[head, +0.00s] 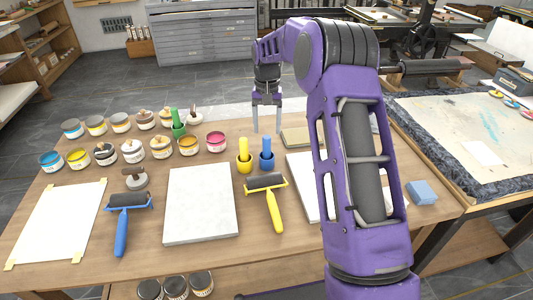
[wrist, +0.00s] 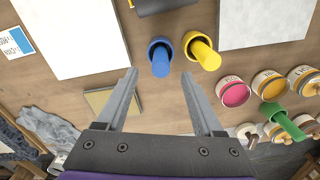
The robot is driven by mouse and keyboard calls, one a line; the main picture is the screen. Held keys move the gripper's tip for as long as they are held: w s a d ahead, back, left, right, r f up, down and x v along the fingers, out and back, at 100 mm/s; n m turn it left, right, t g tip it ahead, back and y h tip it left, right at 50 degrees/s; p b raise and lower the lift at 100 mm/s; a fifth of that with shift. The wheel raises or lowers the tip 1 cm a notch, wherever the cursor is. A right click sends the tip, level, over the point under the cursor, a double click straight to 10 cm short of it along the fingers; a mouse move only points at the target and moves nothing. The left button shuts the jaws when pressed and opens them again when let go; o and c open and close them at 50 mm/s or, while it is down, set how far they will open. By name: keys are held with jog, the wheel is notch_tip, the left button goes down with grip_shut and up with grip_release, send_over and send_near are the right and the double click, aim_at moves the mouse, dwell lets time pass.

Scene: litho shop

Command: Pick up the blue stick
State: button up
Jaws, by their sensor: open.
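The blue stick (head: 267,146) stands upright in a small blue cup (head: 267,163) on the wooden table. In the wrist view the blue stick (wrist: 160,62) shows between the lines of my two fingers, close to their tips, with its blue cup (wrist: 153,42) around its base. My gripper (head: 267,130) is open and empty, pointing down above and slightly behind the blue stick. In the wrist view my gripper (wrist: 160,73) has its fingers wide apart. I see no contact with the stick.
A yellow stick (head: 244,149) in a yellow cup stands just left of the blue one. A green stick (head: 176,117) stands among several ink tins. A yellow-handled roller (head: 273,208) lies in front; a pale slab (head: 200,205) lies front left.

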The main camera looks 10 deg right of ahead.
aim_at(267, 147)
notch_tip(267, 147, down, 9)
jog(key=shift+w+r+b, duration=0.1)
jog(key=shift+w+b, duration=0.05)
jog(key=shift+b, duration=0.35)
jog(key=shift+c, duration=0.3)
grip_shut()
